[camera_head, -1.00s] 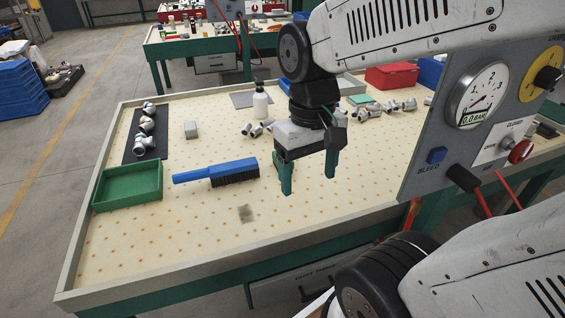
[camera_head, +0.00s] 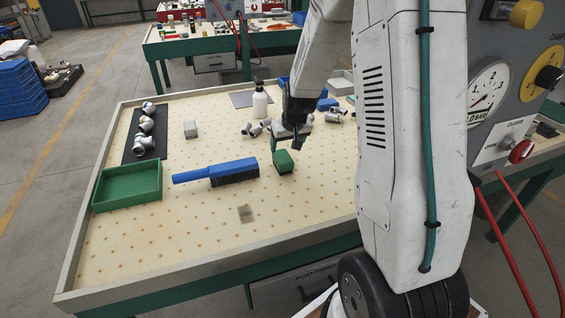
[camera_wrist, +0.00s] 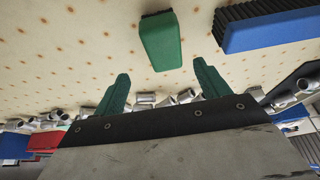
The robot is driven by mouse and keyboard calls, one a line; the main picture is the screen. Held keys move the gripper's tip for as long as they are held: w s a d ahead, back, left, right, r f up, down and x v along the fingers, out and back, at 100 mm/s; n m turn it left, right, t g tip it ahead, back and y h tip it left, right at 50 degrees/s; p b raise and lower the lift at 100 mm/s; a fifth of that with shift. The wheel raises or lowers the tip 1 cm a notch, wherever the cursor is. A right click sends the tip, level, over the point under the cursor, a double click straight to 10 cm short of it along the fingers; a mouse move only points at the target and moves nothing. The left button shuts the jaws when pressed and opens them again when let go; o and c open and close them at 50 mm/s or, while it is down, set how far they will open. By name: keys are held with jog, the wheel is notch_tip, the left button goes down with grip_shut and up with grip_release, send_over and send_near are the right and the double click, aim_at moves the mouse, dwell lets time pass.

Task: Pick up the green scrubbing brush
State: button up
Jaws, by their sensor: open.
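The green scrubbing brush (camera_head: 284,161) is a small green block on the pegboard-like table (camera_head: 205,235), right of the long blue brush. In the wrist view the brush (camera_wrist: 161,41) shows a green body with a dark bristle edge at its top. My gripper (camera_head: 288,146) is just behind and above it in the head view. In the wrist view my gripper's two green fingers (camera_wrist: 161,72) are spread apart and empty. The brush lies beyond the fingertips, between their lines, with no contact visible. My arm hides part of the table's right side.
A blue brush (camera_head: 222,172) with black bristles lies left of the green one. A gauge panel (camera_head: 497,130) is at right.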

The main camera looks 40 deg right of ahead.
aim_at(282, 155)
jog(key=x, duration=0.7)
jog(key=shift+a+f, duration=0.35)
jog(key=shift+a, duration=0.05)
jog(key=c, duration=1.2)
jog(key=shift+r, duration=0.15)
jog(key=shift+r, duration=0.65)
notch_tip(282, 155, up, 2)
jog(key=shift+r, duration=0.2)
jog(key=s+a, duration=0.1)
jog(key=s, duration=0.4)
jog(key=s+a, duration=0.2)
jog(key=s, duration=0.3)
jog(key=s+a+r, duration=0.1)
jog(key=s, duration=0.4)
jog(key=shift+s+a, duration=0.25)
jog(key=shift+o, duration=1.2)
jog(key=shift+w, duration=0.1)
